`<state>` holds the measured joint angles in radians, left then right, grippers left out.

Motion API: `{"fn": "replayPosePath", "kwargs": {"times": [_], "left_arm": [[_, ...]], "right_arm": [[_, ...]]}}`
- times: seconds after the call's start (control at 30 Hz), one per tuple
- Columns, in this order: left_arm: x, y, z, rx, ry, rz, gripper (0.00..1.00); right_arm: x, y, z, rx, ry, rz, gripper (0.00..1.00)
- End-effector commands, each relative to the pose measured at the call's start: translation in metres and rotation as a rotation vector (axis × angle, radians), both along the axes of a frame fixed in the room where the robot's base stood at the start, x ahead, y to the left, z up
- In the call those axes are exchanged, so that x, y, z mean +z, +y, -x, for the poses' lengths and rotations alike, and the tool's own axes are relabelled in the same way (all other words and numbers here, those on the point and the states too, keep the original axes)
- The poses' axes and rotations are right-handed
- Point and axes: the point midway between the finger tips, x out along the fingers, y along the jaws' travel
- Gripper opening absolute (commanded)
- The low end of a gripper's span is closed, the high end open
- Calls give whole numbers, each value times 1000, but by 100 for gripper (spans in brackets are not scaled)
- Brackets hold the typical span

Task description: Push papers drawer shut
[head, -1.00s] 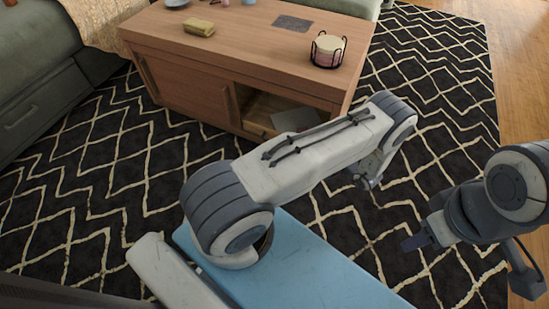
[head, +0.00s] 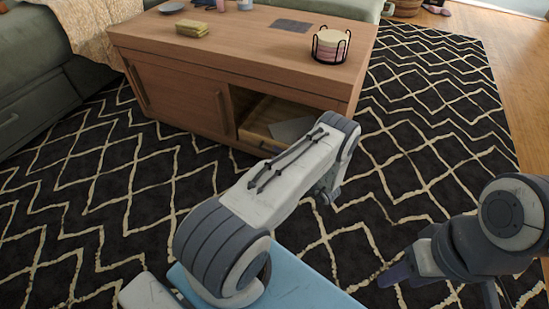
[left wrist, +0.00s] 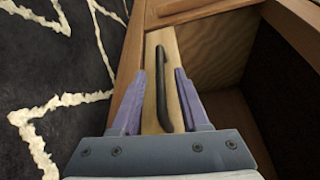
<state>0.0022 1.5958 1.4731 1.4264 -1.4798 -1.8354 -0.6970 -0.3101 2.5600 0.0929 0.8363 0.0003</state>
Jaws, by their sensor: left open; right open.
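The papers drawer (head: 262,114) is partly pulled out of the wooden coffee table, with pale papers (head: 291,129) lying inside. In the head view my left arm hides part of it, and my left gripper's fingers cannot be made out. In the left wrist view my left gripper (left wrist: 160,72) is open and empty, facing the light wooden drawer front (left wrist: 166,50). The drawer's dark handle (left wrist: 162,90) lies between the two fingers in the picture; contact cannot be told. My right gripper (head: 394,274) is low at the right, over the rug, away from the drawer.
The coffee table (head: 235,45) carries a yellow stack (head: 193,28), a dark flat pad (head: 291,25) and coasters in a wire holder (head: 331,44). A sliding door (head: 175,97) covers its left side. The patterned rug (head: 440,110) is clear at right. A green sofa (head: 30,105) stands at left.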

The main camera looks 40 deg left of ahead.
Motion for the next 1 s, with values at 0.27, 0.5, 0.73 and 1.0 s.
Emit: {"fn": "replayPosePath", "kwargs": {"times": [0.27,0.5,0.73,1.0], "left_arm": [[-2,19,-3,-1,-1,0,45],[-1,19,-3,-1,-1,1,37],[-1,19,-3,-1,-1,1,0],[-1,18,-3,-1,-1,1,0]], "right_arm": [[-11,0,0,1,0,0,52],[-10,0,0,1,0,0,52],[-10,0,0,1,0,0,52],[-10,0,0,1,0,0,52]]}}
